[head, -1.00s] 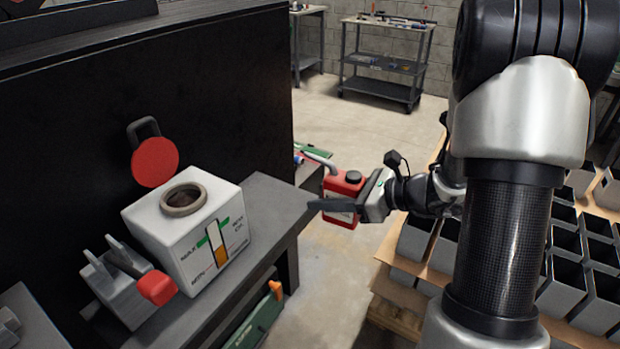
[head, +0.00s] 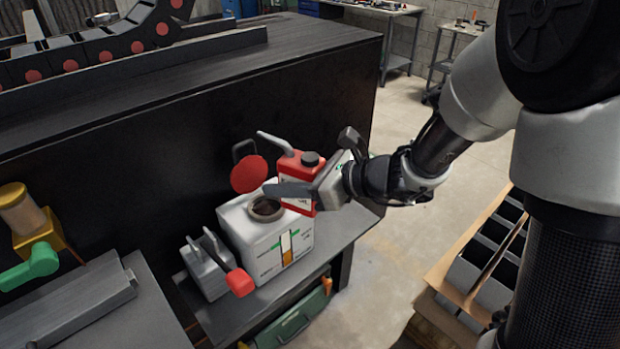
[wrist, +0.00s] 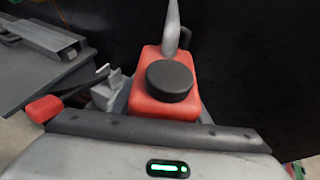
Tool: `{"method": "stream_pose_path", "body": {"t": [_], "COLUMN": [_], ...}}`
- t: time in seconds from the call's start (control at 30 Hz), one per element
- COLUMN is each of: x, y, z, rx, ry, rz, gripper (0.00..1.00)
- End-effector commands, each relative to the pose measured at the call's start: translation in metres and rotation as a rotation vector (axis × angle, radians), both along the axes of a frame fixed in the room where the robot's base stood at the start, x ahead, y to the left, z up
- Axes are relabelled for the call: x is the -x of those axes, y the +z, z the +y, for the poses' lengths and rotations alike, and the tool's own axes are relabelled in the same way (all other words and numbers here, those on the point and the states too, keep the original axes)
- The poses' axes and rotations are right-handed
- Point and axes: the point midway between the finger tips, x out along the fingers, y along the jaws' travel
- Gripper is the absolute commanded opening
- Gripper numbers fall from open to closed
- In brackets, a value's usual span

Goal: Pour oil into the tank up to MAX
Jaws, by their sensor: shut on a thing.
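The white tank (head: 244,238) stands on a low dark shelf. Its round filler neck (head: 266,208) is open, and its red cap (head: 249,174) stands raised behind the opening. The front gauge (head: 287,246) shows an orange column at its lower part, below a green mark. My gripper (head: 303,190) is shut on the red oil can (head: 297,172), which is upright just right of the filler neck, its grey spout (head: 275,143) pointing up and left. In the wrist view the can (wrist: 150,105) with its black cap (wrist: 169,80) and spout (wrist: 171,30) sits between the fingers; the tank is mostly hidden.
A grey device with a red-tipped lever (head: 240,282) stands left of the tank. A dark wall (head: 150,160) rises behind. A green case (head: 290,322) lies below the shelf. Crates of grey boxes (head: 480,275) stand at right, with open floor between.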

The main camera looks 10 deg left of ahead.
Motion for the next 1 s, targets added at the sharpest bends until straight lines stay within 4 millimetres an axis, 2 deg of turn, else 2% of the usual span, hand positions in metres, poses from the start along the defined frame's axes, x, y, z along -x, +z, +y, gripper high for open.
{"method": "stream_pose_path", "body": {"t": [0.5,1.0], "x": [0.001,0.007], "y": [0.001,-0.040], "z": [0.001,-0.017], "rx": [0.012,0.224], "ry": [0.002,0.003], "rz": [0.004,0.079], "gripper": [0.05,0.05]}}
